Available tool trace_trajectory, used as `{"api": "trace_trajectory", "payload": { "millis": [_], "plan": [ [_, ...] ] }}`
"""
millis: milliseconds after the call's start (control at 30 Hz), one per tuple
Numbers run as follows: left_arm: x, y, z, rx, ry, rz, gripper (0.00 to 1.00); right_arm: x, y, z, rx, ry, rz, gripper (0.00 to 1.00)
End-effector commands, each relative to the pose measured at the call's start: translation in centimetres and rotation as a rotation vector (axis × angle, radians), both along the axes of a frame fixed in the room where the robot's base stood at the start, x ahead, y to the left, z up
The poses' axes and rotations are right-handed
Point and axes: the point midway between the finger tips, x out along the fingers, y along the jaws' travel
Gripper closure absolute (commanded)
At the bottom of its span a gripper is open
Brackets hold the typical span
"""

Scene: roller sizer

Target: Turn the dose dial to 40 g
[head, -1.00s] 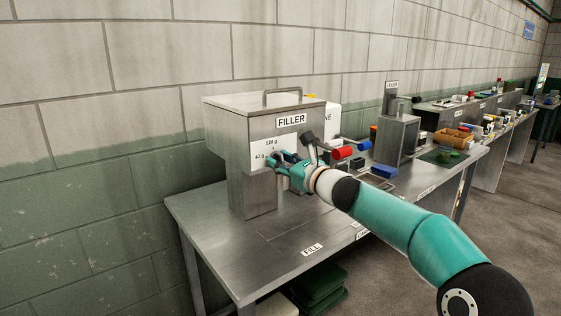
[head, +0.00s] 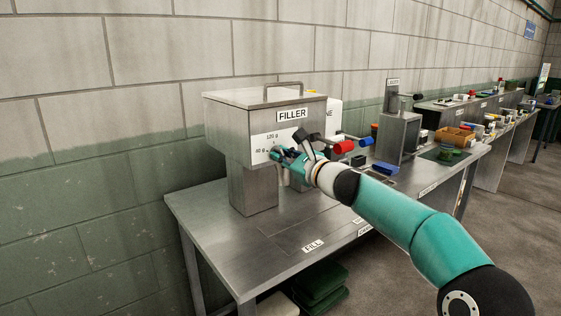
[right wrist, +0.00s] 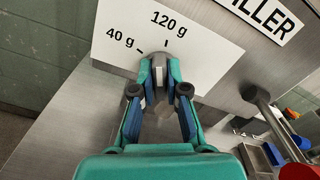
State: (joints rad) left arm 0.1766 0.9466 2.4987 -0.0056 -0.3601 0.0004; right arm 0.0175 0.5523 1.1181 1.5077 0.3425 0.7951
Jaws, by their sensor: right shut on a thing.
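The filler (head: 228,130) is a steel box machine at the left end of the bench. Its white scale plate (head: 262,139) carries the marks 40 g and 120 g. In the right wrist view the 40 g mark (right wrist: 121,38) is upper left of the dose dial and the 120 g mark (right wrist: 168,18) is above it. The grey dose dial (right wrist: 159,72) sits between the fingertips of my right gripper (right wrist: 160,82), which is shut on it. My left gripper is not in view.
A lever with a red handle (head: 343,147) stands out from the filler's front, right of my gripper; the red handle (right wrist: 279,132) also shows in the right wrist view. A blue block (head: 386,169) lies on the bench farther right. The bench front near the FILL label (head: 313,245) is clear.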

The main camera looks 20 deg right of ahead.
Motion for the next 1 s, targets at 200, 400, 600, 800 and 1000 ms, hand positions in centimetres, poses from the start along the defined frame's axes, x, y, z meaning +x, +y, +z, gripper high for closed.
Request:
{"api": "trace_trajectory", "payload": {
  "millis": [200,400,600,800,1000],
  "plan": [
    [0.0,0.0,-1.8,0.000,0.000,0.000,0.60,0.1,0.2,-0.7,-0.191,-0.065,0.004,1.00],
    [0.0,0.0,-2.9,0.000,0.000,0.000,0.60,0.1,0.3,-0.8,-0.369,-0.129,0.006,1.00],
    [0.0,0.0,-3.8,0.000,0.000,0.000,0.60,0.1,0.4,-0.8,-0.532,-0.186,0.008,1.00],
    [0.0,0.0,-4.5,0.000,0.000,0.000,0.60,0.1,0.5,-0.9,-0.655,-0.229,0.012,1.00],
    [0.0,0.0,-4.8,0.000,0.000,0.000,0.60,0.1,0.6,-0.9,-0.726,-0.254,0.016,1.00]
  ]
}}
